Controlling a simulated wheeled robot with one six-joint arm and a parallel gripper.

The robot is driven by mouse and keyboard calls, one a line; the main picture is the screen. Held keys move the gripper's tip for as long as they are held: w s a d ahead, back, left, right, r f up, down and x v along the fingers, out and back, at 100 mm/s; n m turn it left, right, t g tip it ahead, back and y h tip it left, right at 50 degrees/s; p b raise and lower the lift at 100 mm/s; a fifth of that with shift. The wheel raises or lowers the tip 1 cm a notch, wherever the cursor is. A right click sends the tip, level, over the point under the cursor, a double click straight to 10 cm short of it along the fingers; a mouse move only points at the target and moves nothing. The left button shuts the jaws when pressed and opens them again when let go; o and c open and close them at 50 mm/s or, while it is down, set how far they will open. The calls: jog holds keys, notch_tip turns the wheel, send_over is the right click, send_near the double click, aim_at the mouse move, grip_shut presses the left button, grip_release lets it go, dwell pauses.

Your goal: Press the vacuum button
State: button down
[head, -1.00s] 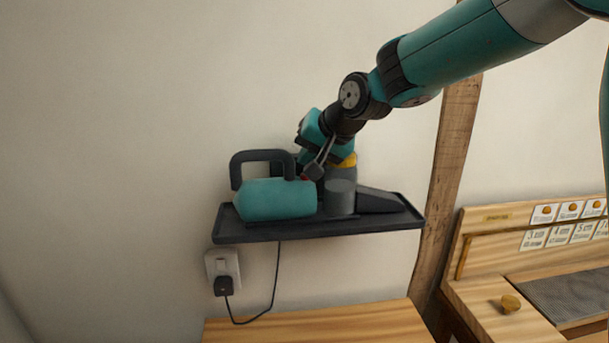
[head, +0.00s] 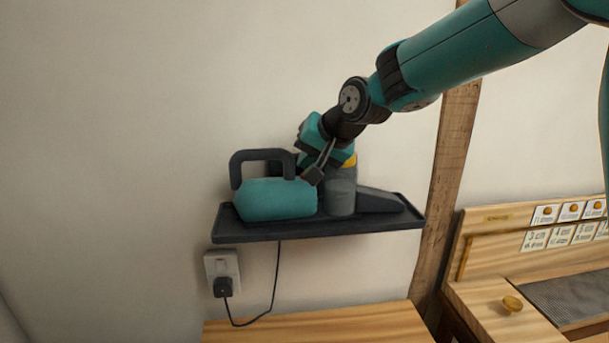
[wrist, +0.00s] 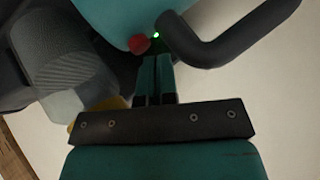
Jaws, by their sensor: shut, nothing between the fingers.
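The vacuum (head: 275,199) is a teal body with a dark loop handle (head: 262,155) and a grey cylinder (head: 341,190), lying on a dark wall shelf. In the wrist view its teal body (wrist: 115,18) shows a red button (wrist: 139,43), with a small lit green light (wrist: 155,34) beside it near the handle's foot. My gripper (wrist: 154,58) is shut and empty, its fingertips just beside the red button; I cannot tell whether they touch it. In the head view my gripper (head: 313,177) is at the body's right end and hides the button.
The shelf (head: 320,233) has a raised rim. A black cord (head: 276,280) hangs to a wall socket (head: 222,264). A wooden post (head: 446,170) stands right of the shelf. A wooden surface (head: 320,325) lies below, and a desk with cards (head: 565,225) is at right.

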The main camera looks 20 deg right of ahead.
jog(key=shift+s+d+f+b, duration=0.15)
jog(key=shift+f+b, duration=0.15)
jog(key=shift+f, duration=0.5)
jog(key=shift+r, duration=0.1)
jog(key=shift+w+d+r+p, duration=0.1)
jog(key=shift+w+r+p, duration=0.1)
jog(key=shift+r+p, duration=0.3)
jog(key=shift+r, duration=0.15)
notch_tip(320, 180, up, 5)
jog(key=p, duration=0.4)
jog(key=shift+r, duration=0.15)
jog(key=shift+w, duration=0.1)
dwell(2.0)
